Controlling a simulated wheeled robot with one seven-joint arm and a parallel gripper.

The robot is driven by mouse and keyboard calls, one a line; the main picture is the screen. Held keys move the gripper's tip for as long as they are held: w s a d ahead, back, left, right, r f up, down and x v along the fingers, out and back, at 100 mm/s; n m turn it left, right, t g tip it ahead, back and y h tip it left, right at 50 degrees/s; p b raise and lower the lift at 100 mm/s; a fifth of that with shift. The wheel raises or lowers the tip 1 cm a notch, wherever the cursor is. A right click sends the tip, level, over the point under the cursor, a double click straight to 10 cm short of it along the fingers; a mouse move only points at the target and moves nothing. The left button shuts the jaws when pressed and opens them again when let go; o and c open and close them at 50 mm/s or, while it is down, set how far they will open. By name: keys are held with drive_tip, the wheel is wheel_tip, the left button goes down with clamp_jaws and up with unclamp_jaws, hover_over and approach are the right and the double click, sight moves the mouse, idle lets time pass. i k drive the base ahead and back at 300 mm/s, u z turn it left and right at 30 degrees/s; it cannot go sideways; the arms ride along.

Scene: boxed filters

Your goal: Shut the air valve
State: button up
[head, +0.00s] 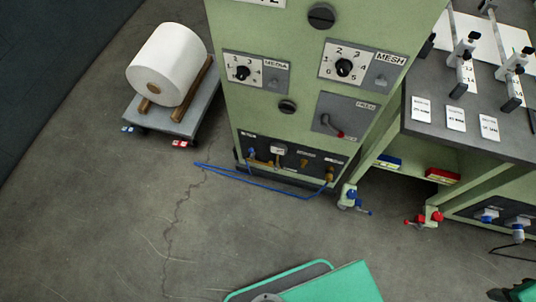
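The green machine cabinet (305,115) stands upright at the top middle of the head view. A dark connection panel (290,160) runs along its foot, with a small blue fitting (252,154), a white part (278,150) and brass fittings (329,172). A blue hose (262,180) loops from this panel over the floor. None of these carries a label that I can read, so I cannot tell which is the air valve or whether it is open. My gripper is not in view.
A white roll (168,62) rests on a low cart (200,106) at left. A workbench (455,140) with clamps and cards stands at right. Blue (350,196) and red (430,217) fittings sit at floor level by it. Bare floor (120,215) lies in front.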

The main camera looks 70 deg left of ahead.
sight(250, 150)
drive_tip(key=u, duration=1.25)
drive_tip(key=k, duration=1)
drive_tip(key=u, duration=0.55)
